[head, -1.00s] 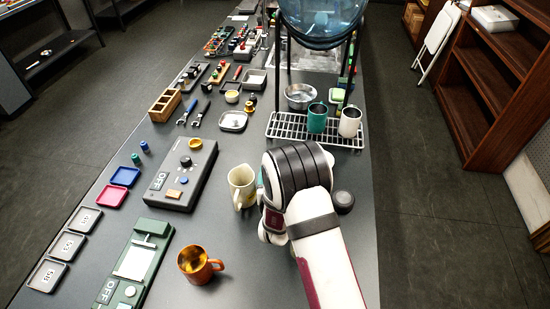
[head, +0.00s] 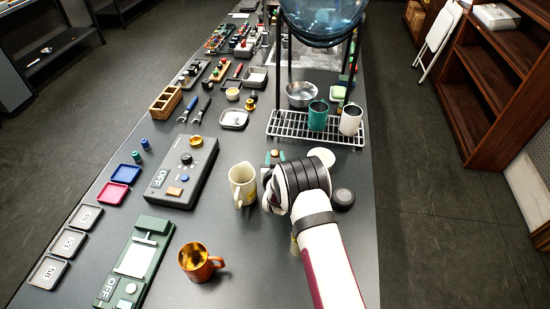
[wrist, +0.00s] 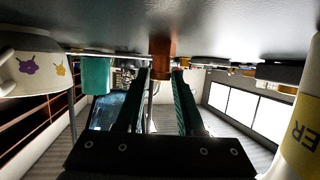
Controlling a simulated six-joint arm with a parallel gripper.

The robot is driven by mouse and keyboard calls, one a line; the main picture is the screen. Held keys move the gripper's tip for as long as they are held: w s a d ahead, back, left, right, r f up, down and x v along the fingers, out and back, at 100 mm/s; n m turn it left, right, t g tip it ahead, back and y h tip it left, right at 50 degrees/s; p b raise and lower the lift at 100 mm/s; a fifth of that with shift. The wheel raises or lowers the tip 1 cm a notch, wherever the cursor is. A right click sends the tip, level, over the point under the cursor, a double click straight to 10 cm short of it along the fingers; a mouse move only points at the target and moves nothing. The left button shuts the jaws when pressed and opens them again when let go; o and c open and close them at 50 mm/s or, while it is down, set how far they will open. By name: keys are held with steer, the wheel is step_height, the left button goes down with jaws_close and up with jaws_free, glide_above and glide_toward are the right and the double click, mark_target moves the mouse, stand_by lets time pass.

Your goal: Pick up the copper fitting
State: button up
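The copper fitting (wrist: 162,58) is a small orange-brown piece in the wrist view, on the grey surface that fills the top of that picture. My gripper (wrist: 161,74) is open, with one teal-lined finger on each side of the fitting's line. The fitting shows in the gap at the fingertips; I cannot tell whether it touches either finger. In the head view my gripper (head: 276,156) points away from the camera, low over the bench between the cream mug (head: 242,185) and a white round-topped item (head: 321,157).
The cream mug stands close to the gripper's left. A dark round piece (head: 343,198) lies to its right. A wire rack (head: 285,125) with a teal mug (head: 317,117) and a white mug (head: 350,120) is ahead. A copper-coloured mug (head: 197,262) stands nearer the camera.

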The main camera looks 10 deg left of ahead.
jaws_close()
steer(key=shift+r, duration=0.1)
